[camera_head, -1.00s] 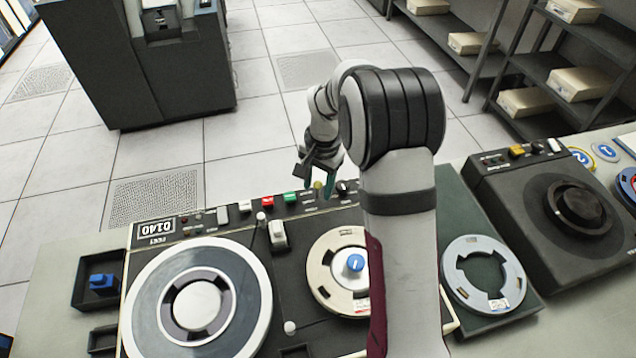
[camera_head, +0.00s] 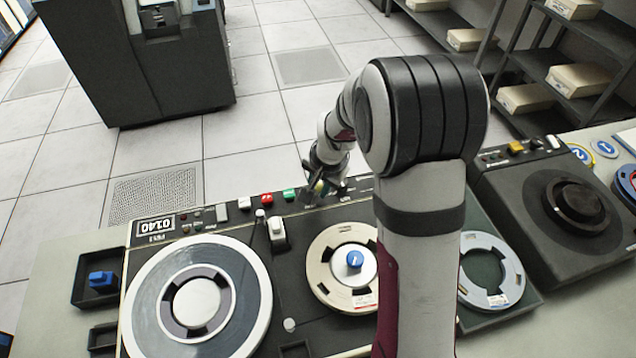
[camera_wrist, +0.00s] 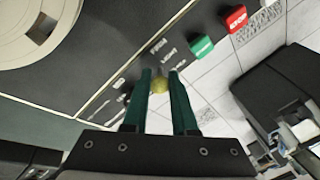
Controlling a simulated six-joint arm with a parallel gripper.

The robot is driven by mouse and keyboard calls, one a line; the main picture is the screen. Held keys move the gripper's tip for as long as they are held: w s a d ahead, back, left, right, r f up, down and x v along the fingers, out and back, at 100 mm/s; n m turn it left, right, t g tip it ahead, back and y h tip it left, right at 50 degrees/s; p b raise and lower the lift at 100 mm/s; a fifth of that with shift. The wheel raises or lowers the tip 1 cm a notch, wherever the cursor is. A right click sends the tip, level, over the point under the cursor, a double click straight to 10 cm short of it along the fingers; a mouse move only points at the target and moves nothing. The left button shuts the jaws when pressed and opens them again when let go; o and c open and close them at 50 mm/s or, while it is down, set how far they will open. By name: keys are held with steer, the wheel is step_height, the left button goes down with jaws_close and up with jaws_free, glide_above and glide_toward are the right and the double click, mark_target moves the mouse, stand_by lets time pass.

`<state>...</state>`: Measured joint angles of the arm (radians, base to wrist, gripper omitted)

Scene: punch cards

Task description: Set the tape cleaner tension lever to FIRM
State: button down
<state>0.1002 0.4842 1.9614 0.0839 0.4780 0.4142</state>
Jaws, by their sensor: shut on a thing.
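FIRM and LIGHT labels are printed on the panel just beyond the fingertips in the wrist view. The lever's stem is hidden, and I cannot tell which label it points at. In the head view my gripper (camera_head: 322,190) is at the deck's back edge, and my arm covers part of the deck.
A green button (camera_wrist: 201,47) and a red button (camera_wrist: 234,18) sit beside the lever on the same panel. A large reel (camera_head: 197,303) and a cream reel with a blue hub (camera_head: 325,285) lie on the deck. A second dark unit (camera_head: 565,220) stands at right.

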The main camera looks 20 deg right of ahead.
steer(key=c, duration=0.7)
jaws_free()
steer(key=v, duration=1.5)
steer(key=shift+s+r, duration=0.15)
steer(key=shift+r, duration=0.25)
steer(key=shift+s, duration=0.1)
steer(key=s+a+f+n+g, duration=0.1)
steer(key=s+a, duration=0.1)
steer(key=s, duration=0.6)
steer(key=s+a+f+n+g, duration=0.1)
steer(key=s+a, duration=0.1)
steer(key=s, duration=0.7)
steer(key=s+a+f+n+g+y, duration=0.1)
steer(key=s+a, duration=0.1)
steer(key=s, duration=0.6)
steer(key=shift+s+a+f+n+g, duration=0.2)
steer(key=shift+s+a+n+g, duration=0.1)
steer(key=shift+s+a, duration=0.1)
